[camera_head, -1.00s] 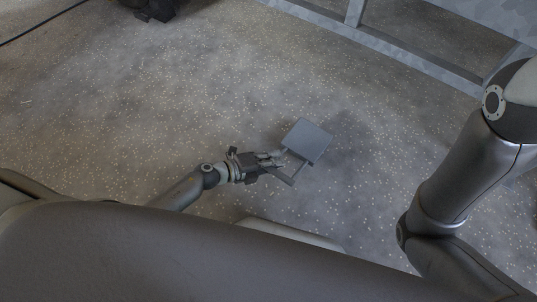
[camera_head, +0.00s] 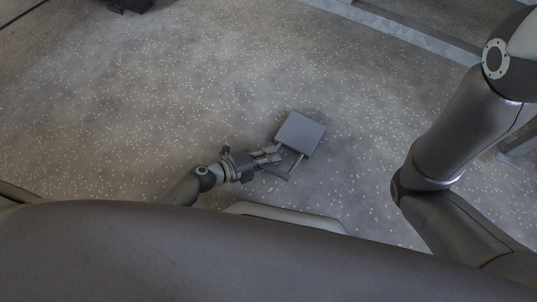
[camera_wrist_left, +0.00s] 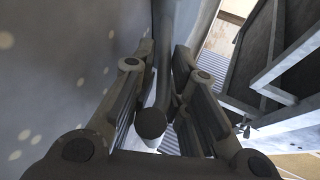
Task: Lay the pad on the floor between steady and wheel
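The pad (camera_head: 300,134) is a flat grey square plate with a thin bar handle on its near side. My left gripper (camera_head: 272,155) is at this handle, and the pad is held out over the speckled floor. In the left wrist view, the handle bar (camera_wrist_left: 152,122) runs between the two fingers of the left gripper (camera_wrist_left: 163,65), which are closed around it. How high the pad is above the floor is hard to tell. My right arm shows at the right of the head view, but its gripper is out of view. I cannot make out the steady or the wheel for certain.
A grey metal frame beam (camera_head: 400,35) crosses the top right. A dark object (camera_head: 130,5) is cut off at the top left, near a dark cable (camera_head: 25,12). A metal piece (camera_head: 515,150) stands at the right edge. The floor (camera_head: 170,95) around the pad is clear.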

